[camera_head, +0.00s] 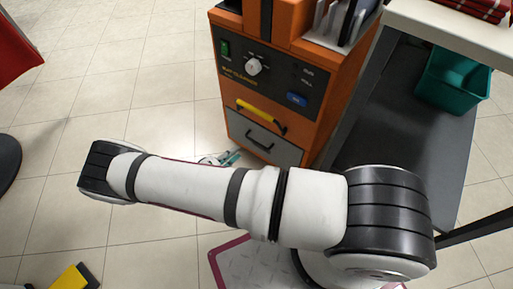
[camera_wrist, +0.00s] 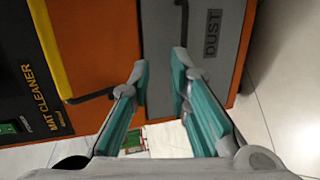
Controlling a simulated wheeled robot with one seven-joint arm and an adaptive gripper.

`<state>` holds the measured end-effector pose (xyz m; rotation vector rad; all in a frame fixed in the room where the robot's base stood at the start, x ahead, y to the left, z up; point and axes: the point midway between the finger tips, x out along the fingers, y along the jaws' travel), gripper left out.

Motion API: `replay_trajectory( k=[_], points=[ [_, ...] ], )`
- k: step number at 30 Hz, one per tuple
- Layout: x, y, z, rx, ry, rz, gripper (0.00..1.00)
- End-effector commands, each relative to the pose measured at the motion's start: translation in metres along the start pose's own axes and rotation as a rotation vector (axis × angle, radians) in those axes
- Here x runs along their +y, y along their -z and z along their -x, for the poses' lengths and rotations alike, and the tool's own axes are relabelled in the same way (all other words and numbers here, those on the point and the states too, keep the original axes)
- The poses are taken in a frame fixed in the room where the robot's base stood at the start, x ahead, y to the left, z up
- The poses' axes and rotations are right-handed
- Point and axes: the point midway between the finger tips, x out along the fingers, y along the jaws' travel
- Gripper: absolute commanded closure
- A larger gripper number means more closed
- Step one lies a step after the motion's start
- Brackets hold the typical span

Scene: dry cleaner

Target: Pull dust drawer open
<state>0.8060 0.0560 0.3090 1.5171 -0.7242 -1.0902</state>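The dust drawer (camera_head: 262,138) is a grey front low on the orange mat cleaner and looks shut. In the wrist view the drawer (camera_wrist: 218,55) shows turned sideways, lettered DUST. Its dark bar handle (camera_head: 259,141) also shows at the top of the wrist view (camera_wrist: 185,15), with its lower part hidden behind the right finger. My gripper (camera_wrist: 160,62) is open, with teal fingers pointing at the drawer front. The right fingertip overlaps the handle in the picture; I cannot tell whether they touch. In the head view my arm hides most of the gripper (camera_head: 228,159).
A yellow handle (camera_head: 262,114) sits just above the drawer on the orange mat cleaner (camera_head: 325,113). A table with a dark lower shelf (camera_head: 405,125) and a teal bin (camera_head: 450,78) stands close on the right.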

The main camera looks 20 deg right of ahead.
Motion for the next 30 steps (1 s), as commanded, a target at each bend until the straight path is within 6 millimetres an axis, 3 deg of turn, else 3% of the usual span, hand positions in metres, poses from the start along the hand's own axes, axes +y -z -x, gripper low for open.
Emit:
replay_trajectory(
  k=[1,3,7,14,30],
  points=[
    [-0.020,-0.004,-0.006,0.029,-0.020,0.011,0.82],
    [-0.035,-0.006,-0.011,0.059,-0.037,0.017,0.82],
    [-0.048,-0.009,-0.016,0.090,-0.052,0.022,0.82],
    [-0.049,-0.008,-0.036,0.091,-0.054,0.023,0.82],
    [-0.044,0.001,-0.133,0.090,-0.053,0.023,0.82]
  ],
)
